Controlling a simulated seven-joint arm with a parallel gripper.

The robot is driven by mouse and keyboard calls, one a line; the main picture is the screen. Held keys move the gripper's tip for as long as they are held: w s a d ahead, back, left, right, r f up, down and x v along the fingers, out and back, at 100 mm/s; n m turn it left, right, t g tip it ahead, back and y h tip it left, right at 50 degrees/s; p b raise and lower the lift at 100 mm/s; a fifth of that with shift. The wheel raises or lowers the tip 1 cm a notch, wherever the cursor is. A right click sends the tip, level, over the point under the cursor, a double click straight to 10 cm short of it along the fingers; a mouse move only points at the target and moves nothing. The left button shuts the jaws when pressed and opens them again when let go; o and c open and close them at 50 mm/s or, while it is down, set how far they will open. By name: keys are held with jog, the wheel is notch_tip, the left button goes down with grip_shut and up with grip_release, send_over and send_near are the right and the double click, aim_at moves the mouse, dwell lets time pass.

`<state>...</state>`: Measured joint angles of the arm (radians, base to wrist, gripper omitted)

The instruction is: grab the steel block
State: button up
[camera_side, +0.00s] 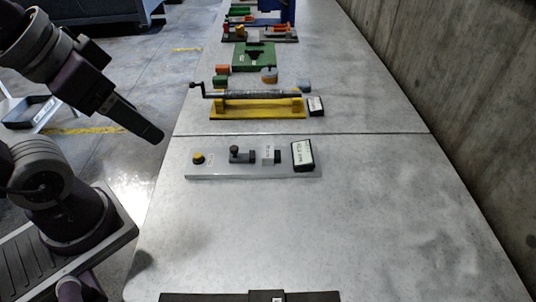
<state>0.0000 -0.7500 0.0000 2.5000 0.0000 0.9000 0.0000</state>
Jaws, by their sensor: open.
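A small light-grey block (267,154), which looks like the steel block, sits on a grey base plate (225,173) near the middle of the table. A dark part touches or stands close to its right side; I cannot tell which. My gripper (152,132) is at the left, off the table's left edge and well apart from the block, pointing down to the right. It is open and nothing shows in it. Its two fingers overlap from this side, so the gap between them is hidden.
Behind stands a yellow frame (230,112) with a crank roller. A concrete wall (470,90) runs along the right. The table's right front is clear.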

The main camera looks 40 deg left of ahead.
jog(key=w+a+f+m+t+y, duration=0.1)
jog(key=w+a+f+m, duration=0.3)
jog(key=w, duration=0.8)
jog(key=w+a+f+m+t, duration=0.15)
jog(key=w+a+f, duration=0.4)
jog(key=w, duration=0.65)
jog(key=m+h, duration=0.4)
jog(key=h, duration=0.6)
send_near(267, 151)
jog(key=w, duration=0.1)
jog(key=d, duration=0.1)
jog(key=w+d, duration=0.1)
jog(key=shift+w+d+f+n+t, duration=0.25)
jog(key=shift+w, duration=0.05)
jog(key=x, duration=0.2)
jog(key=f+x, duration=0.1)
jog(key=x, duration=0.4)
jog(key=shift+s+a+f, duration=0.2)
jog(key=shift+s, duration=0.2)
grip_shut()
